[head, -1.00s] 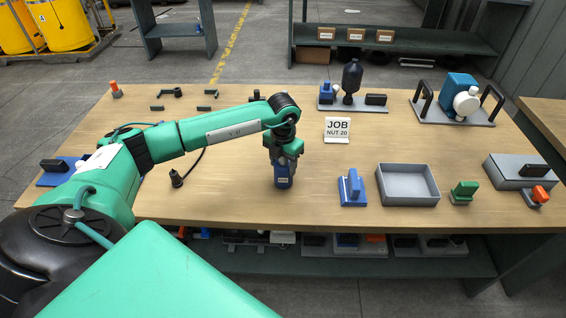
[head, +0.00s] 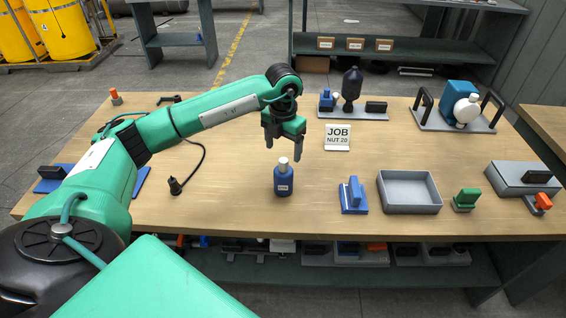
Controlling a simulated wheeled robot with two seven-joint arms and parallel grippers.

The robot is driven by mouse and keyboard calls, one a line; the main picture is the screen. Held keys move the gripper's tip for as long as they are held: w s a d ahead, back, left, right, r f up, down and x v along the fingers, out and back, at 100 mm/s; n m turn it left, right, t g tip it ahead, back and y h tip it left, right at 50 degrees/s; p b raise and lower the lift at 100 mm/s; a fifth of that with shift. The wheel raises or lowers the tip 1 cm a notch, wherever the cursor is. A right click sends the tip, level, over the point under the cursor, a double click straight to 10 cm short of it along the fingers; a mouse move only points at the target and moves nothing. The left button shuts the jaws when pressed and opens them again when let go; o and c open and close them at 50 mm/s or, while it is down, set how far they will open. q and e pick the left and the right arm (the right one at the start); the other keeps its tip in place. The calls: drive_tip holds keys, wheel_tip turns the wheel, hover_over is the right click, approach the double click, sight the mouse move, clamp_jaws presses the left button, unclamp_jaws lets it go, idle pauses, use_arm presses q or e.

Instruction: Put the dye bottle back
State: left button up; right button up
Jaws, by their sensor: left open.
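My left gripper (head: 283,152) is above and just behind the bottle in the picture. Its two dark fingers are apart and point down, with nothing between them. The bottle's cap shows clear below the fingers. My right gripper does not show.
A black cable with a plug (head: 175,186) lies left. A dark bottle on a plate (head: 352,88) stands behind.

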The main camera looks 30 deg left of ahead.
use_arm(q)
wheel_tip(320, 180, up, 3)
drive_tip(key=shift+f, duration=0.15)
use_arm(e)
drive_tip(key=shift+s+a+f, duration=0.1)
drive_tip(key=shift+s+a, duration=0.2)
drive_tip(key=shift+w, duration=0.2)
